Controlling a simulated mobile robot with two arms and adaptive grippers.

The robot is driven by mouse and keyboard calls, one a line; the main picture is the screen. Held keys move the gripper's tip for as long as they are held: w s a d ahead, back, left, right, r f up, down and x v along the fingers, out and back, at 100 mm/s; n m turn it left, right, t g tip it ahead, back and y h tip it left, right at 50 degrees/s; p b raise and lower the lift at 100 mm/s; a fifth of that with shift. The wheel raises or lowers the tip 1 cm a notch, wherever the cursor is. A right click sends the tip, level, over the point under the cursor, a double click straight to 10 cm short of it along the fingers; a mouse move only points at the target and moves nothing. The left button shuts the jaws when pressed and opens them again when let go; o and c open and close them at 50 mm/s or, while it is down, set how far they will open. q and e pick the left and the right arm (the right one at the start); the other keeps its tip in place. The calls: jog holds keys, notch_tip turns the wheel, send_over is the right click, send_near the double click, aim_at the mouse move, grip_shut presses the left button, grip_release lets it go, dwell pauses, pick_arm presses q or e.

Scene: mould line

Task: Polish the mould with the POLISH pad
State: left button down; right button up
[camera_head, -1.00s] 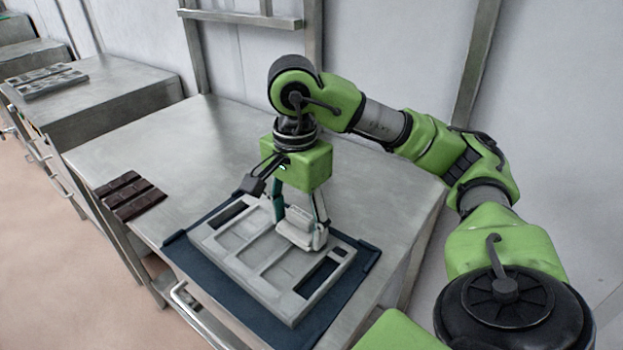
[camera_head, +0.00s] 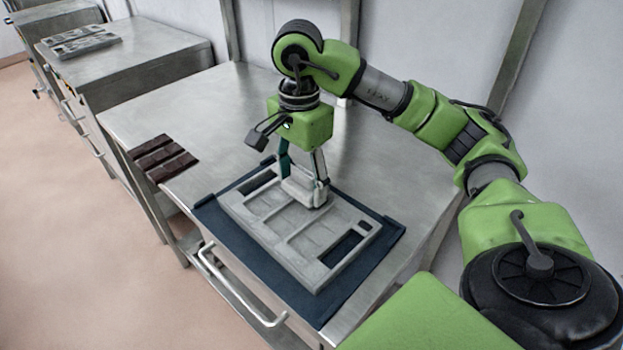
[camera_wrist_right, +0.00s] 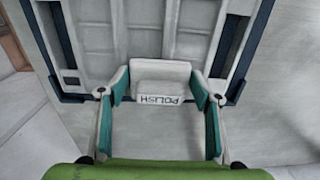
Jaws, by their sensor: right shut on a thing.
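The grey mould (camera_head: 290,238) lies on a dark blue mat (camera_head: 226,216) on the steel table, its shallow compartments facing up. My right gripper (camera_head: 304,192) is over the mould's far side, pointing down. It is shut on the pale POLISH pad (camera_head: 300,188), which sits low at the mould's far edge. In the right wrist view the pad (camera_wrist_right: 160,78) is between the two fingers, its POLISH label upside down. The mould (camera_wrist_right: 140,30) shows just beyond it. I cannot tell whether the pad touches the mould. My left gripper is not in view.
A dark chocolate bar (camera_head: 162,158) lies at the table's left edge. A second steel table (camera_head: 130,65) stands at the back left with another grey mould (camera_head: 78,42) on it. The steel table top (camera_head: 200,115) behind the mat is clear.

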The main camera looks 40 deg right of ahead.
aim_at(290, 178)
jog(key=shift+w+a+f+p, duration=0.15)
jog(key=shift+w+p, duration=0.05)
jog(key=shift+w, duration=0.6)
jog(key=shift+w+a+f+p, duration=0.1)
jog(key=shift+w+p, duration=0.05)
jog(key=shift+w, duration=0.65)
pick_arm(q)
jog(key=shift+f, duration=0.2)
pick_arm(e)
jog(key=shift+w+r, duration=0.1)
